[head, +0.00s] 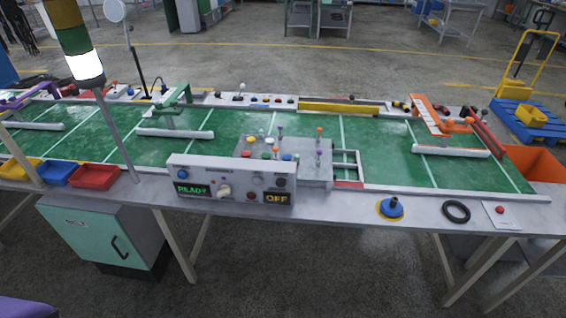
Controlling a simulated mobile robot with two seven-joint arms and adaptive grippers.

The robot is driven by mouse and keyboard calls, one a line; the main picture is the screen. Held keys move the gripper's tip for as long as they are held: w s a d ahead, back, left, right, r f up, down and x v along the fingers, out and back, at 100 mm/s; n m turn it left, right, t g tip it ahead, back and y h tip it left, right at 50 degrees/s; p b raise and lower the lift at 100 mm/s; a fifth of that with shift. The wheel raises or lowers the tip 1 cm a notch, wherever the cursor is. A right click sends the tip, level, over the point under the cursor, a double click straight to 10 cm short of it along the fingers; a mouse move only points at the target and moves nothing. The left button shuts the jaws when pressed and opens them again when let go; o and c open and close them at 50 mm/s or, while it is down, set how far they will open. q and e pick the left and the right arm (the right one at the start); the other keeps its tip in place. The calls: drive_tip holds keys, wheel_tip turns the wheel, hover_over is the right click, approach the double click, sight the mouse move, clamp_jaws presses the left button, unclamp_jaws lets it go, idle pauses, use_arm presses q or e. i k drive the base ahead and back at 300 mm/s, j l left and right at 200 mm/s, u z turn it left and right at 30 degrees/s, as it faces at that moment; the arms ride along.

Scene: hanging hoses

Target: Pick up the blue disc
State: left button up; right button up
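The blue disc (391,209) sits on the grey front ledge of the table, right of centre. It has a dark blue knob standing up from its middle and a yellow rim showing around its lower edge. Nothing is touching it from above. Neither of my grippers can be made out in the head view.
A black ring (456,211) lies just right of the disc, then a white plate with a red button (500,210). A control box (230,183) reading READY and OFF stands left. Red (95,177), blue and yellow trays line the left ledge. The ledge between box and disc is clear.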

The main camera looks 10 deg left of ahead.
sight(391, 208)
drive_tip(key=i+j+z, duration=0.15)
drive_tip(key=j+z, duration=0.3)
drive_tip(key=j, duration=0.9)
drive_tip(key=j+z, duration=0.4)
drive_tip(key=j, duration=0.95)
